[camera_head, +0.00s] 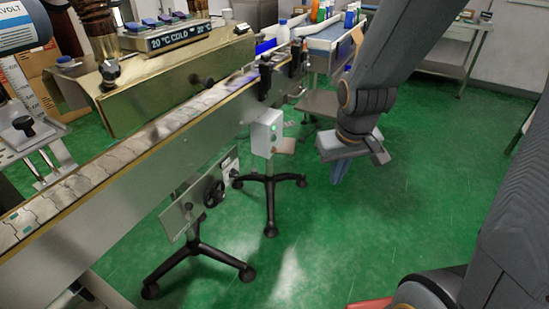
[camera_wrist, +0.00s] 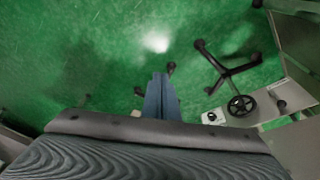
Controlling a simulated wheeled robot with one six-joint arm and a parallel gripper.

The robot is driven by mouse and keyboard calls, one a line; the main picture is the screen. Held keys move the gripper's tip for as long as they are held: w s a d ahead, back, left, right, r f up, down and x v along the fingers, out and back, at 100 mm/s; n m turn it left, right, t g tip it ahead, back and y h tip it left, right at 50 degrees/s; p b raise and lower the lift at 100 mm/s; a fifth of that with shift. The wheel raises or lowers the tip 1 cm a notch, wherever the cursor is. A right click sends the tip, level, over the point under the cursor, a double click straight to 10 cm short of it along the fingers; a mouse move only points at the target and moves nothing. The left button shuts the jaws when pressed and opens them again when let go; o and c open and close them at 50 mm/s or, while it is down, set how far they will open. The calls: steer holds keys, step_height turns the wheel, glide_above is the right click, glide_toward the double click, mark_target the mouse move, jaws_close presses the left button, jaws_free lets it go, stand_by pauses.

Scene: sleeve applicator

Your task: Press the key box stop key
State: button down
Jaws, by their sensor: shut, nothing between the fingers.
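The key box (camera_head: 262,134) is a small pale grey box on a stand beside the conveyor, in the middle of the head view.
The conveyor (camera_head: 130,165) runs diagonally along the left. A black handwheel (camera_head: 214,191) and wheeled stand legs (camera_head: 200,250) stand in front of it. A brownish flat piece (camera_head: 284,146) sits right beside the key box. The green floor (camera_head: 340,235) is open at centre right.

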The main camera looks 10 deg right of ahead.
mark_target(274, 150)
steer(key=w+f+n+t+y+b, duration=0.1)
steer(key=w+f+n+t+b, duration=0.1)
steer(key=w+f+b, duration=0.6)
steer(key=w+f+n+t+y+b, duration=0.1)
steer(key=w+f+t+b, duration=0.4)
steer(key=w, duration=0.9)
steer(key=w+f+n+t+y+b, duration=0.1)
steer(key=w+f+n+t+b, duration=0.2)
steer(key=w+f+b, duration=0.7)
steer(key=w+t+b, duration=0.1)
steer(key=b, duration=0.2)
steer(key=shift+w+d+f+n, duration=0.3)
steer(key=shift+d, duration=0.05)
steer(key=w+a+b, duration=0.2)
steer(key=w+a, duration=0.3)
steer(key=a, duration=0.2)
steer(key=shift+a, duration=0.15)
steer(key=shift+w+a, duration=0.1)
stand_by(0.4)
steer(key=shift+w+a, duration=0.15)
steer(key=shift+a, duration=0.1)
